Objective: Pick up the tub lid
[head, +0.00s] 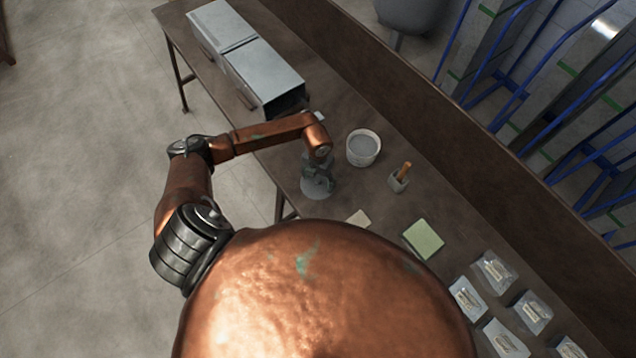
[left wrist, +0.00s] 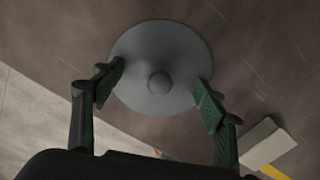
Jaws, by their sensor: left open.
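The tub lid is a round grey disc with a small central knob. It lies on the table below my left gripper in the head view (head: 318,188) and fills the upper middle of the left wrist view (left wrist: 160,50). My left gripper (head: 318,178) is open, and its fingers show in the left wrist view (left wrist: 158,82), one toward each side of the lid. I cannot tell whether the fingertips touch the lid. A white tub (head: 363,147) with grey contents stands open to the right of the gripper. My right gripper is not in view.
A small grey holder (head: 398,183) with an orange-handled tool stands right of the lid. A green pad (head: 423,239) and a pale block (head: 357,218) lie nearer. Several clear packets (head: 494,270) lie at right. Grey ducts (head: 262,75) lie at the far left.

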